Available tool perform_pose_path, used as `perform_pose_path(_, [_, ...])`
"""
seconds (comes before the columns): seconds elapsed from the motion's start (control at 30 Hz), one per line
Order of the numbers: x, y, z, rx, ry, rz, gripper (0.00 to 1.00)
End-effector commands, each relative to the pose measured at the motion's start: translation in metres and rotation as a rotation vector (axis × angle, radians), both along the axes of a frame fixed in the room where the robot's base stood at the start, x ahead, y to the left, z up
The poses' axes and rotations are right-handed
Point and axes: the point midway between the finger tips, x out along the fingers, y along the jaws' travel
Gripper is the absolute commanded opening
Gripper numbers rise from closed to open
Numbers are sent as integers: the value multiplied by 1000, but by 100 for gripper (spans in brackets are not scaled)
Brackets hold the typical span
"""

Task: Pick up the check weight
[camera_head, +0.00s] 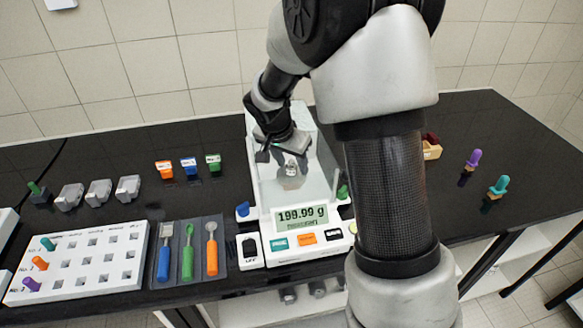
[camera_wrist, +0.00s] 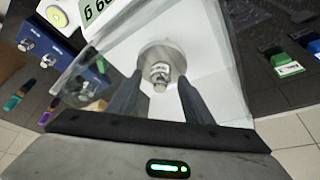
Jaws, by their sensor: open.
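The check weight (camera_head: 291,169) is a small silver metal piece with a knob. It stands upright on the weighing pan inside the clear-walled balance (camera_head: 292,247). In the wrist view the weight (camera_wrist: 160,74) shows over the round grey pan (camera_wrist: 150,52), between and just beyond the fingertips. My gripper (camera_head: 283,152) is above the pan, pointing down, and open. Its two dark fingers (camera_wrist: 159,88) lie to either side of the weight, with a gap on both sides. The balance display (camera_head: 302,216) reads 199.99 g.
The balance's clear walls stand close around my gripper. To the left are labelled orange, blue and green blocks (camera_head: 189,165), a mat with three tools (camera_head: 189,250) and a white peg board (camera_head: 80,262).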

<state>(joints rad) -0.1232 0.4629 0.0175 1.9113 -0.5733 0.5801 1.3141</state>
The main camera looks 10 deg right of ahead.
Motion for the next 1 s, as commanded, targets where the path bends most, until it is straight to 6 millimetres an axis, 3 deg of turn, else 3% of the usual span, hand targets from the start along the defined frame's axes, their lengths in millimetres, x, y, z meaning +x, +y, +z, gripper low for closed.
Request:
perform_pose_path(0.07, [0,0,0,0,0,0,46])
perform_pose_path(0.33, [0,0,1,0,0,0,1])
perform_pose_path(0.67, [1,0,8,0,-4,0,0])
perform_pose_path(1.0, [1,0,72,0,-6,1,0])
